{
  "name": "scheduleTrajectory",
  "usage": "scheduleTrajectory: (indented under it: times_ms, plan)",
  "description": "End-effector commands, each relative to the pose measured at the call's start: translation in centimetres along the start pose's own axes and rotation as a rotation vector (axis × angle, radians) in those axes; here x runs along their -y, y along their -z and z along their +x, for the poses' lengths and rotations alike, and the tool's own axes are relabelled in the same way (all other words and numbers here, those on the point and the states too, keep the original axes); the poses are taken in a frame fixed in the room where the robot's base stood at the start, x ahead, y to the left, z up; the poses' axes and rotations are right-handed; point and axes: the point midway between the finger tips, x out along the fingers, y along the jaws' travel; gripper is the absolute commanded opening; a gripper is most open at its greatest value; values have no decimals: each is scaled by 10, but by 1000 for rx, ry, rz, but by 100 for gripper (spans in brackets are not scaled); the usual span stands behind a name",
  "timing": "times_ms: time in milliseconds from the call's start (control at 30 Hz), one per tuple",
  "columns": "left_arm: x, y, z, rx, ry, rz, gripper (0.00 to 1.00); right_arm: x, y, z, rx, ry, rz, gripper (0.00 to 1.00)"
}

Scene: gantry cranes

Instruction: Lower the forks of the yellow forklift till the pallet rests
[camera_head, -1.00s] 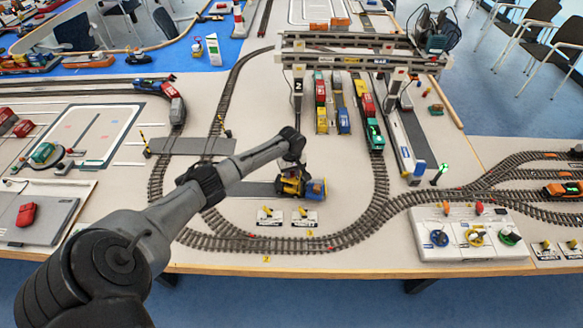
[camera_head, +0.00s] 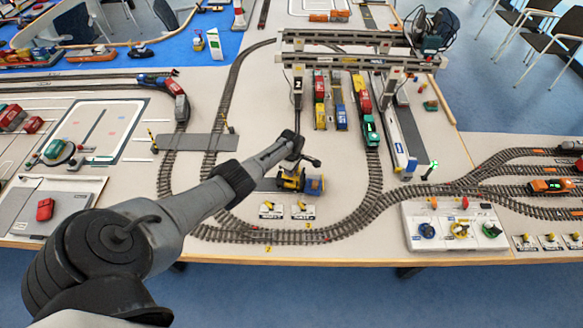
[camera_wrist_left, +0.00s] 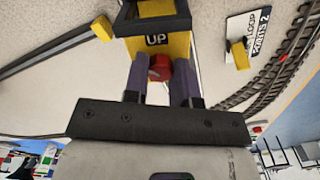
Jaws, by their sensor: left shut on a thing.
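The pallet and forks are too small to tell apart. My left gripper (camera_head: 314,161) is just above the forklift. In the left wrist view its two fingers (camera_wrist_left: 160,78) are shut around a small red knob (camera_wrist_left: 158,66). Just beyond the knob is a yellow block (camera_wrist_left: 158,42) of the forklift, marked "UP". My right gripper is out of view.
Two label plates with yellow levers (camera_head: 286,210) lie in front of the forklift. Railway track (camera_head: 285,235) curves around it. A gantry crane (camera_head: 345,58) stands behind over several wagons. A white control box (camera_head: 455,228) with coloured knobs is at the right.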

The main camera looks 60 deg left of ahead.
Motion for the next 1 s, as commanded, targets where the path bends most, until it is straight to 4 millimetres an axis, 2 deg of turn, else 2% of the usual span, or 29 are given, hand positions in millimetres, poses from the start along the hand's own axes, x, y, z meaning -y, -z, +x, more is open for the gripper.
scheduleTrajectory:
  times_ms: [600, 633, 867, 1000]
  plan:
    - [0, 0, 0, 0, -1, -35, 1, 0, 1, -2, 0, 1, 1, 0]
    - [0, 0, 0, 0, -2, -35, 27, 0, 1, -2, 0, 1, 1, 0]
    - [0, 0, 0, 0, -1, -35, 49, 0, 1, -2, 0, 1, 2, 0]
    - [0, 0, 0, 0, -1, -35, 51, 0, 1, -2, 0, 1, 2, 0]
